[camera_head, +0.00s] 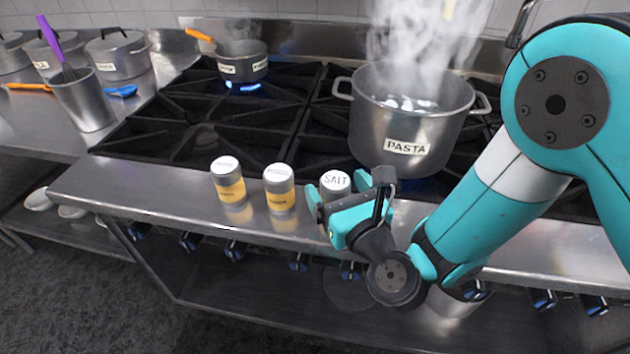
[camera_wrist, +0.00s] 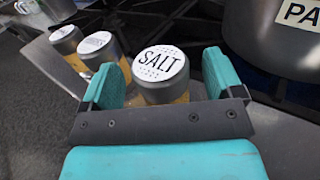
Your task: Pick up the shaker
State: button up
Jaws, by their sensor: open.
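Three shakers stand in a row on the steel ledge in front of the stove. The right one is the salt shaker (camera_head: 335,182), with a white lid reading SALT. The middle shaker (camera_head: 280,190) and the left shaker (camera_head: 228,182) have white lids and yellow contents; their lid text is too small to read. My gripper (camera_head: 340,190) is at the salt shaker, with its teal fingers open on either side of it. In the wrist view the salt shaker (camera_wrist: 160,72) sits between the two fingers; whether they touch it cannot be told. Its lower part is hidden by my gripper.
A steaming pot labelled PASTA (camera_head: 410,115) stands on the stove close behind the salt shaker. A small pan (camera_head: 243,68) sits over a blue flame at the back. A metal canister (camera_head: 84,103) holds a purple-handled whisk at left. The ledge (camera_head: 150,178) left of the shakers is clear.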

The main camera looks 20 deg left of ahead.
jog(key=shift+w+r, duration=0.25)
jog(key=shift+w, duration=0.2)
jog(key=shift+w+a+f, duration=0.15)
jog(key=shift+a+f, duration=0.05)
jog(key=shift+a, duration=0.15)
jog(key=shift+c, duration=0.7)
jog(key=shift+s+a, duration=0.1)
jog(key=shift+s, duration=0.1)
jog(key=c, duration=1)
notch_tip(320, 180, up, 25)
jog(key=p, duration=2.2)
